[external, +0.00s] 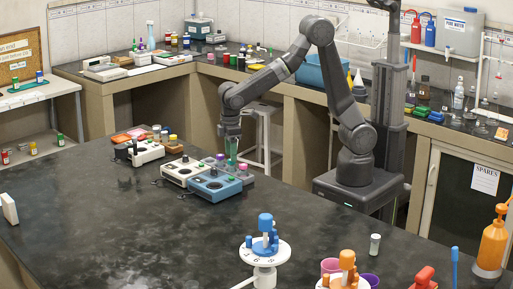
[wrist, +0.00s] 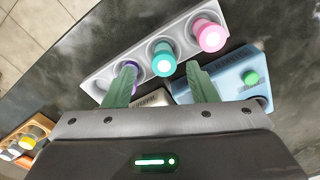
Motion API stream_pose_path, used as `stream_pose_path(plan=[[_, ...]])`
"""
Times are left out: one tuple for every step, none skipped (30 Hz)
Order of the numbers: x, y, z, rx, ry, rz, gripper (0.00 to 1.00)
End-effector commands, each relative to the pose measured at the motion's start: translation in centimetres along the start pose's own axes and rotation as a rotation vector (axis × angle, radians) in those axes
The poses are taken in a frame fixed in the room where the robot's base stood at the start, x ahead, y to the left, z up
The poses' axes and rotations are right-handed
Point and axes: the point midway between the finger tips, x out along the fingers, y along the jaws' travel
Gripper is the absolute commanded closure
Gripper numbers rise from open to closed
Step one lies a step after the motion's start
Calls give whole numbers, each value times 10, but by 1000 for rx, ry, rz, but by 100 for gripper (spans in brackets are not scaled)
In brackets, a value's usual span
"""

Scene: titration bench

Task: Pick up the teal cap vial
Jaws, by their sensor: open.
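The teal cap vial (wrist: 163,60) stands upright in a grey rack (wrist: 98,84), between a pink cap vial (wrist: 210,37) and a purple cap vial (wrist: 131,73). My gripper (wrist: 160,68) is open, with its two green fingers on either side of the teal cap in the wrist view. Whether they touch it cannot be told. The left finger hides part of the purple cap vial. In the external view my gripper (external: 232,160) points down over the rack, and its fingers hide most of the teal cap vial.
A blue instrument (external: 215,186) and a white instrument (external: 183,170) sit close beside the rack. A smaller tray of vials (wrist: 27,140) is at the lower left in the wrist view. The dark bench top (external: 110,230) in front is mostly clear.

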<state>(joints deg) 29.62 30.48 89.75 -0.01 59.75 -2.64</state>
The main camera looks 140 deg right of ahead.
Motion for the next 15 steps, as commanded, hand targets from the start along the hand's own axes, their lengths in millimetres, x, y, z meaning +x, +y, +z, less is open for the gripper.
stream_pose_path(plan=[[8,-2,0,-1,-4,0,48],[12,-3,0,-1,-5,0,48],[19,-4,0,-1,-5,0,48],[23,-6,0,-1,-6,0,48],[28,-5,0,0,-4,0,48],[33,-5,0,0,-4,0,48],[36,-5,0,0,-3,0,48],[38,-5,0,0,-2,0,48],[40,-5,0,0,-2,0,48],[42,-5,0,0,-1,0,48],[42,-5,0,0,-1,0,48],[42,-5,0,0,0,0,48],[42,-5,0,0,0,0,48],[42,-5,-1,0,0,0,48],[42,-5,-1,0,0,0,48]])
